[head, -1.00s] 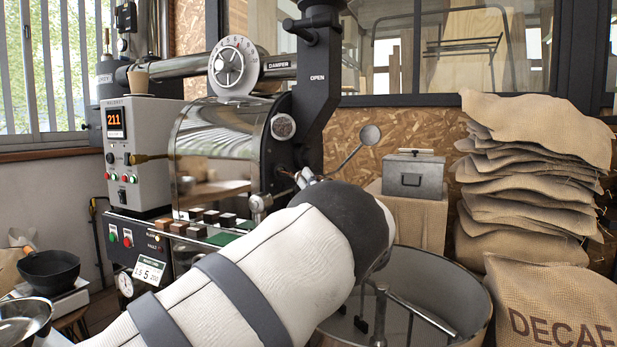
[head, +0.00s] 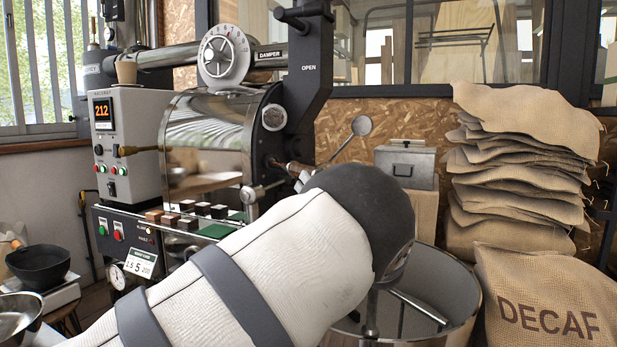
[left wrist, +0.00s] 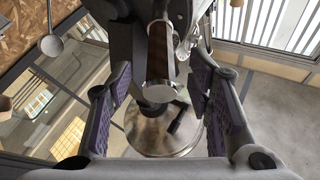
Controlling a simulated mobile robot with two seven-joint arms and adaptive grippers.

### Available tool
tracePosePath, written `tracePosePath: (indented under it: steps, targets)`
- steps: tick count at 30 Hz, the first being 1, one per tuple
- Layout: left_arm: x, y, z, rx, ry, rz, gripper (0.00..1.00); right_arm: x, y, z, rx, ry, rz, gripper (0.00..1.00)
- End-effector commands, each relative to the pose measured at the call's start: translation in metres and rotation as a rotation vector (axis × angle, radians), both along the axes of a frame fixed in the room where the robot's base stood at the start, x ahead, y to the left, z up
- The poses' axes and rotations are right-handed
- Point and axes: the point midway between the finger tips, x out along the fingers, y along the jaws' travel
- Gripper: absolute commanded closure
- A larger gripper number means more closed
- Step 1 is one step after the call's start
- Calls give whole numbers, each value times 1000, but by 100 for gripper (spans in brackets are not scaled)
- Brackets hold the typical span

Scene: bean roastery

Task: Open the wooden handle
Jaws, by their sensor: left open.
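The wooden handle (left wrist: 157,45) is a brown grip with a round metal end cap. It stands between my open left gripper's (left wrist: 160,82) purple-padded fingers in the left wrist view, with a gap on both sides. In the head view, a short brown part of the handle (head: 298,167) shows at the front of the roaster (head: 208,125). My right gripper is not in view.
A round metal cooling bin (head: 455,310) is below my left wrist. A grey lidded box (head: 405,165), stacked burlap sacks (head: 520,170) and a DECAF sack (head: 545,305) stand to the right. A control box (head: 125,145) and a black bowl (head: 38,265) are at left.

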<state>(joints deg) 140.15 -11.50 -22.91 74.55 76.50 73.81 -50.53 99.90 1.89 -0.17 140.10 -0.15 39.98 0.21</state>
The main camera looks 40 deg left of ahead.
Motion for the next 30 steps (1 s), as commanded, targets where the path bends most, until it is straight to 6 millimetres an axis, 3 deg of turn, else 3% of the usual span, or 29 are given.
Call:
tracePosePath:
  steps: [3, 9, 24, 28, 30]
  targets:
    - [-10, -27, -11, 1, 1, -2, 53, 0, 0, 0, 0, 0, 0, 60]
    - [-20, -52, -22, 1, -1, -1, 53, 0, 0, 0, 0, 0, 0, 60]
    - [-22, -55, -23, 1, -2, 0, 53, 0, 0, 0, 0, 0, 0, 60]
    - [-23, -55, -26, -77, -99, -31, 83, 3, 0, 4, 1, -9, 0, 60]
    - [-26, -58, -31, -234, -314, -88, 99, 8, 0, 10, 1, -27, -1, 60]
